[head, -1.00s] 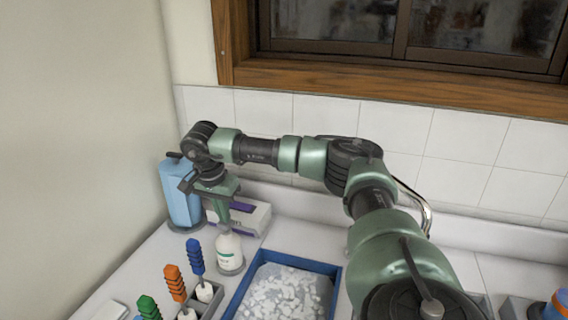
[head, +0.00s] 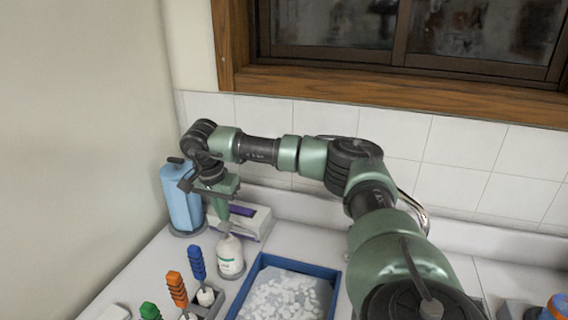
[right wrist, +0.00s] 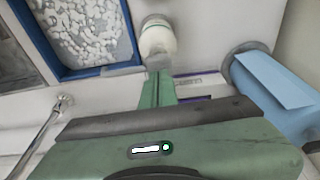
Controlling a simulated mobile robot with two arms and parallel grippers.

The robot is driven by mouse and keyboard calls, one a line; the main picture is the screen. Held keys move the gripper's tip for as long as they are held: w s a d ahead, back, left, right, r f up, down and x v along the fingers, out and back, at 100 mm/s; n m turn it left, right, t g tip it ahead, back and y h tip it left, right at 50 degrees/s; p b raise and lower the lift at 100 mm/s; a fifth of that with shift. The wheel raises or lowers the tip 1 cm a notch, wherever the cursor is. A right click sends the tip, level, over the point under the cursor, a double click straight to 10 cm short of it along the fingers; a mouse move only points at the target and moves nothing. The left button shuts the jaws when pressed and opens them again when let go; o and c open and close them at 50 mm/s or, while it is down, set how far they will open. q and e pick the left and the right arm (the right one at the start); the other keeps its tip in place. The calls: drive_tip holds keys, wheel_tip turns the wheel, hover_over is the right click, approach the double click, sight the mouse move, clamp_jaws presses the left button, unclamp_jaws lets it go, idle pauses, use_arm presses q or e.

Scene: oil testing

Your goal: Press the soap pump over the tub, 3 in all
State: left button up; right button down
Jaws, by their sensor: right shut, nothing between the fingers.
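A white bottle with a green-marked label (head: 231,262), which I take for the soap pump, stands upright on the counter. My right gripper (head: 223,230) points down at its top, shut and empty. The fingers hide the pump head, and I cannot tell whether they touch it. In the right wrist view, the bottle (right wrist: 157,40) is just beyond the shut fingertips (right wrist: 159,73). The blue-rimmed tub (head: 257,266) stands right of the bottle with white, foam-like lumps inside; it also shows in the right wrist view (right wrist: 128,14). My left gripper is not in view.
A blue canister (head: 181,200) and a white-and-purple box (head: 252,222) stand behind the bottle. Orange (head: 177,288), blue (head: 197,262) and green (head: 150,311) handled items stand at the front left. A chrome faucet (right wrist: 47,133) shows in the right wrist view.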

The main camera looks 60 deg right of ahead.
drive_tip(key=shift+f, duration=0.1)
drive_tip(key=shift+f+b, duration=0.75)
drive_tip(key=shift+f, duration=0.55)
drive_tip(key=shift+r+p, duration=1.1)
drive_tip(key=shift+r, duration=0.3)
drive_tip(key=shift+r, duration=0.1)
wheel_tip(320, 180, up, 6)
drive_tip(key=p, duration=0.5)
